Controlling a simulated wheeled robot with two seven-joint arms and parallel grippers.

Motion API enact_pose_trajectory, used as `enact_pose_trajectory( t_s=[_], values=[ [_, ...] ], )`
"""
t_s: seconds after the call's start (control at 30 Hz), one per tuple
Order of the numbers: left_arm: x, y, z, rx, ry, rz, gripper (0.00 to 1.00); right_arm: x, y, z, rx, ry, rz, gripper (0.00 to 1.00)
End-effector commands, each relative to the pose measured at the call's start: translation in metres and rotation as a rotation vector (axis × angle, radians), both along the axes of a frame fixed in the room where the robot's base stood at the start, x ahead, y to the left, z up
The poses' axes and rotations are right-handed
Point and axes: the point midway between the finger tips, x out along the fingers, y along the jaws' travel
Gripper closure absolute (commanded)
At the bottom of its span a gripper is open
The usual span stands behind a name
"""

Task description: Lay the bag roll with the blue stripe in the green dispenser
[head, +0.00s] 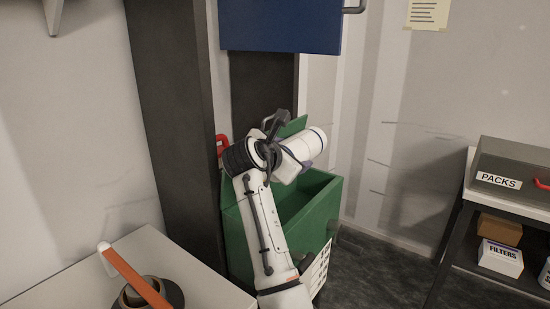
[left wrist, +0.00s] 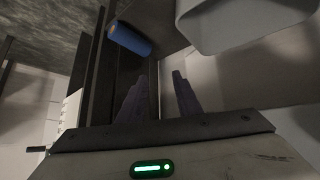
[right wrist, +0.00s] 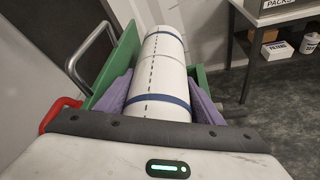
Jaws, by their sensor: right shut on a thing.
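The bag roll (head: 309,142) is white. In the right wrist view the roll (right wrist: 164,60) shows blue bands around it and a dashed line along it. My right gripper (right wrist: 160,98) is shut on the roll, a purple finger on each side. In the head view my right gripper (head: 286,160) holds the roll tilted above the open green dispenser (head: 312,222); the dispenser's inside is partly hidden by my arm. Green panels of it (right wrist: 121,62) show beside the roll in the right wrist view. My left gripper (left wrist: 160,98) is open and empty, away from the dispenser.
A blue cabinet (head: 280,25) hangs above the dispenser, beside a dark post (head: 172,120). A shelf at the right holds a PACKS case (head: 510,170) and a FILTERS box (head: 500,258). A blue cylinder (left wrist: 130,40) shows in the left wrist view.

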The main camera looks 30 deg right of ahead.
Motion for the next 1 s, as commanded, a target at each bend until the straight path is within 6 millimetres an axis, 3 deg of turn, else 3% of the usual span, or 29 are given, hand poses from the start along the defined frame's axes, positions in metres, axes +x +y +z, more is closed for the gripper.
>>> enact_pose_trajectory(
  t_s=[0.2,0.63,1.0],
  values=[
    [0.006,0.000,0.004,0.000,-0.012,0.000,0.69,0.003,0.011,-0.027,0.006,-0.031,-0.018,0.70],
    [-0.004,0.000,-0.010,0.001,0.007,0.000,0.69,0.004,0.013,-0.051,0.007,-0.035,-0.019,0.70],
    [-0.004,0.000,-0.007,0.001,0.010,0.000,0.69,0.003,0.012,-0.066,0.005,-0.036,-0.019,0.70]
  ],
)
